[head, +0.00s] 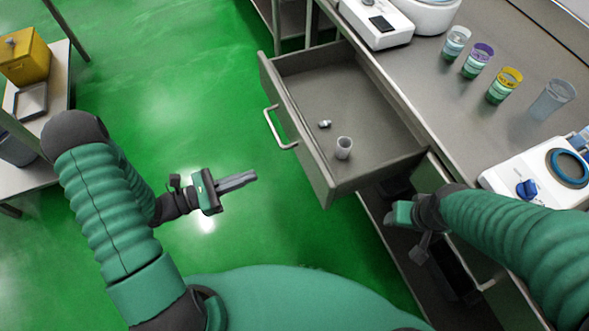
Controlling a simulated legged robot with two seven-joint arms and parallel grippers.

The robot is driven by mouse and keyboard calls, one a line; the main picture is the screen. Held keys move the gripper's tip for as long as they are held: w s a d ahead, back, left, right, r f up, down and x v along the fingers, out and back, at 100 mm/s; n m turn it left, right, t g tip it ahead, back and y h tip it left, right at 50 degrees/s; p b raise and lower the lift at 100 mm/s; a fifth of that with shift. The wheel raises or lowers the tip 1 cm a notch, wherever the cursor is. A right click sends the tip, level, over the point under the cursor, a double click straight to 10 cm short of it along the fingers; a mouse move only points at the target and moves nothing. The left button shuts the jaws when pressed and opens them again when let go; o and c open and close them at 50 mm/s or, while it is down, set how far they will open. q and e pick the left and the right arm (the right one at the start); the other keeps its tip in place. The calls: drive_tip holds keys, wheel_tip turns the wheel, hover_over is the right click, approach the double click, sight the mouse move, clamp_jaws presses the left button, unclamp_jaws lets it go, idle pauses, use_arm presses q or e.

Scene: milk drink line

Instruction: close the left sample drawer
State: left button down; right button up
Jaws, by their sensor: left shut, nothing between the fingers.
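The open drawer (293,122) is pulled out from under the steel counter, with its handle (279,128) on the front panel facing left. A small cup (344,148) and a small metal piece (324,124) are inside it. My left gripper (250,177) is shut and empty, to the left of the drawer front and below the handle in the picture, apart from both. My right gripper (397,214) is near the counter's edge, below the drawer's near side; its fingers are mostly hidden, so its opening does not show.
Several cups, including a purple-lidded cup (478,60) and a yellow-lidded cup (504,86), stand on the counter (430,95). A white device with a blue knob (530,185) sits at right. A yellow box (25,58) stands on a side table at left. Green floor lies clear between.

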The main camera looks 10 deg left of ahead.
sight(304, 160)
use_arm(q)
drive_tip(key=x, duration=0.4)
drive_tip(key=b+x, duration=0.1)
drive_tip(key=x, duration=0.3)
drive_tip(key=s+x, duration=0.1)
drive_tip(key=x, duration=0.3)
drive_tip(key=shift+d+b, duration=0.3)
drive_tip(key=shift+d, duration=0.15)
drive_tip(key=shift+w, duration=0.25)
drive_tip(key=shift+w+a+r, duration=0.1)
drive_tip(key=shift+w+a, duration=0.05)
drive_tip(key=shift+d, duration=0.45)
drive_tip(key=shift+w+d, duration=0.15)
drive_tip(key=shift+w+d+r, duration=0.1)
drive_tip(key=shift+w+d, duration=0.1)
drive_tip(key=shift+d, duration=0.1)
drive_tip(key=x, duration=2.4)
drive_tip(key=shift+w+d+f+p, duration=0.15)
drive_tip(key=shift+f+p, duration=0.15)
drive_tip(key=shift+p, duration=0.05)
drive_tip(key=shift+w+d, duration=0.1)
drive_tip(key=shift+d, duration=0.05)
drive_tip(key=shift+r, duration=0.25)
use_arm(e)
drive_tip(key=shift+s+d+f, duration=0.1)
drive_tip(key=shift+s+f, duration=0.05)
drive_tip(key=shift+f, duration=0.35)
